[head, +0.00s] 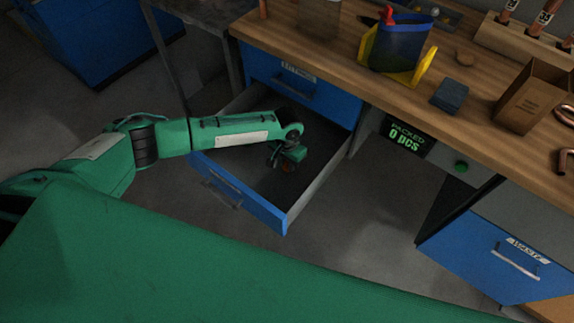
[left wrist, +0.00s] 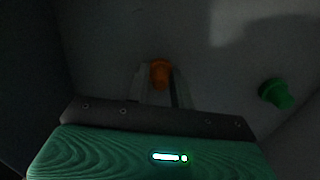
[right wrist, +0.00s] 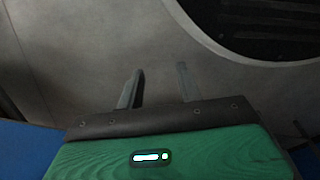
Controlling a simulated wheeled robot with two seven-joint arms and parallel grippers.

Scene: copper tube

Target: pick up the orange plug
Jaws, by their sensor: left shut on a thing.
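The orange plug (left wrist: 160,72) is between the fingertips of my left gripper (left wrist: 158,88) in the left wrist view, and the fingers are shut on it. A green plug (left wrist: 277,94) lies on the drawer floor to the right in the left wrist view. My right gripper (right wrist: 158,85) shows in the right wrist view with its fingers apart and nothing between them.
The open drawer (head: 236,193) has walls around my left gripper. Above it is the wooden bench (head: 345,72) with a blue bin in a yellow stand (head: 401,45), a dark blue block (head: 450,95) and a cardboard box (head: 530,97). A closed waste drawer (head: 495,255) is at the right.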

